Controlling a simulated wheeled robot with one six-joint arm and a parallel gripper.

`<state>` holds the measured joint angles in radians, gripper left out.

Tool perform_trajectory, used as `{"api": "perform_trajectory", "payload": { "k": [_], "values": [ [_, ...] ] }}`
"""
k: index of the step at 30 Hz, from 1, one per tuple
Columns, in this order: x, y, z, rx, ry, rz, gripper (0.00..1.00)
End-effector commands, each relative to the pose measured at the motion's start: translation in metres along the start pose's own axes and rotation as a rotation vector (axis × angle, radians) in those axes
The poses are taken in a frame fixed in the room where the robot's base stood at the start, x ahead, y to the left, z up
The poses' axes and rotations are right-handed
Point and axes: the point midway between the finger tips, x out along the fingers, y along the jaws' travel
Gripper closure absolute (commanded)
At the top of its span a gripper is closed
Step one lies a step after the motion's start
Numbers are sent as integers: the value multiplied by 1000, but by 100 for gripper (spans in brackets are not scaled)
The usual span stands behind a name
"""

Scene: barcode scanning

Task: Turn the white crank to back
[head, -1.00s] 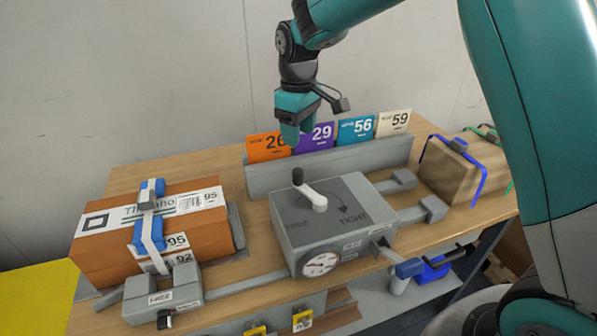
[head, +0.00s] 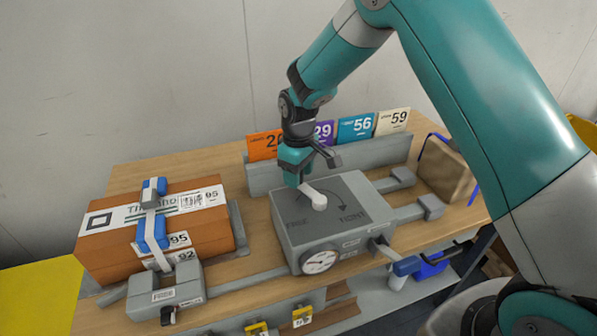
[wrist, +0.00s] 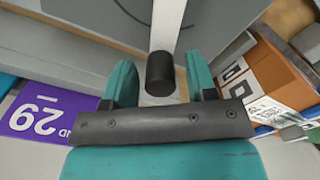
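The white crank (head: 315,197) lies on top of the grey box (head: 335,220), its arm slanting from a pivot near the middle toward the back left. In the wrist view the white crank arm (wrist: 168,25) runs away from its black knob (wrist: 160,75). My gripper (head: 293,180) is down at the crank's knob end and hides the knob in the head view. In the wrist view my gripper (wrist: 161,82) is open, one teal finger on each side of the knob, with gaps visible on both sides.
A strapped brown carton (head: 160,225) stands at the left. Numbered cards, including a purple one (wrist: 40,115), stand in a grey rail (head: 378,152) behind the box. A round dial (head: 320,262) is on the box's front. Another brown package (head: 445,165) sits at the right.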

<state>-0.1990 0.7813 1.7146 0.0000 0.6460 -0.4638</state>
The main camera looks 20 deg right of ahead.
Motion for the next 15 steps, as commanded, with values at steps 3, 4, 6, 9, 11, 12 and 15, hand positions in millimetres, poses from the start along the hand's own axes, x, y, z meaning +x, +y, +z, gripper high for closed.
{"api": "perform_trajectory", "payload": {
  "k": [3,4,6,9,11,12,15],
  "values": [
    [0,0,0,0,0,0,76],
    [0,0,0,0,0,0,83],
    [0,0,0,0,0,0,99],
    [0,0,0,0,0,0,100],
    [-1,0,0,-2,1,0,100],
    [-1,0,0,-4,1,0,100],
    [-1,-2,-1,-21,1,0,100]
  ]
}}
